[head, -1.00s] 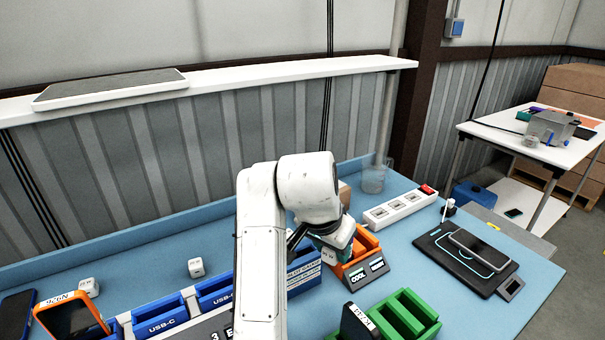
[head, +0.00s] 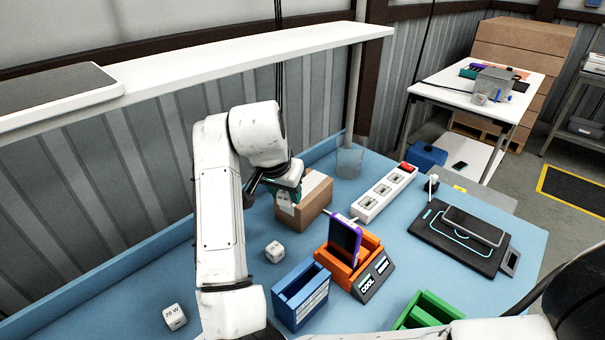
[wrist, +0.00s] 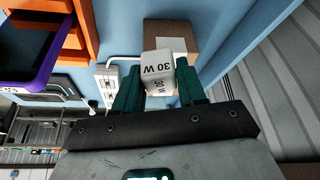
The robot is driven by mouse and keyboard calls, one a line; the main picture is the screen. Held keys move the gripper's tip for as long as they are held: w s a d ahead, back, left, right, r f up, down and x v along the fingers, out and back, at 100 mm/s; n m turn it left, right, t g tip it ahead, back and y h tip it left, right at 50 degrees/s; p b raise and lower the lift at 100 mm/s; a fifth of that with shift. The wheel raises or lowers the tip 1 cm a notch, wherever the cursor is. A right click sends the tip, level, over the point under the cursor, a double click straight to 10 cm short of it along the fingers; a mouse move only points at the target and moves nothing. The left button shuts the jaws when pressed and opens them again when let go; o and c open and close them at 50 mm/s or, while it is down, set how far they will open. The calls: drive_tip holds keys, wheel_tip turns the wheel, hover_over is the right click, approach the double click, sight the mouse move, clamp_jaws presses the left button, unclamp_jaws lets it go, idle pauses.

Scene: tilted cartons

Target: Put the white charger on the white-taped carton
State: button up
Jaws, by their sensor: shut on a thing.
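My gripper (head: 289,194) is shut on a white cube charger (wrist: 158,70) marked 30 W, held between its green fingers in the wrist view. In the head view the charger (head: 285,201) shows below the fingers, in front of the brown carton (head: 314,210). The carton stands on the blue bench with a pale strip on its top, partly hidden by the gripper. In the wrist view the carton (wrist: 180,30) lies just beyond the charger. I cannot tell whether the charger touches it.
Two other white cubes (head: 275,252) (head: 174,317) lie on the bench. An orange dock (head: 345,262) with a purple phone, a blue holder (head: 300,297) and a power strip (head: 384,193) stand nearby. A clear cup (head: 349,161) is behind the carton.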

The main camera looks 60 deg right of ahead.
hover_over(307, 184)
drive_tip(key=a, duration=0.1)
drive_tip(key=shift+a+b, duration=0.15)
drive_tip(key=shift+b, duration=0.15)
wheel_tip(307, 184, down, 4)
drive_tip(key=b, duration=0.4)
drive_tip(key=shift+r, duration=0.25)
drive_tip(key=o, duration=1.1)
drive_tip(key=p+v, duration=0.6)
drive_tip(key=shift+a+r, duration=0.1)
drive_tip(key=shift+r, duration=0.25)
drive_tip(key=shift+a+r+p, duration=0.25)
drive_tip(key=shift+r+p, duration=0.1)
drive_tip(key=shift+p, duration=0.05)
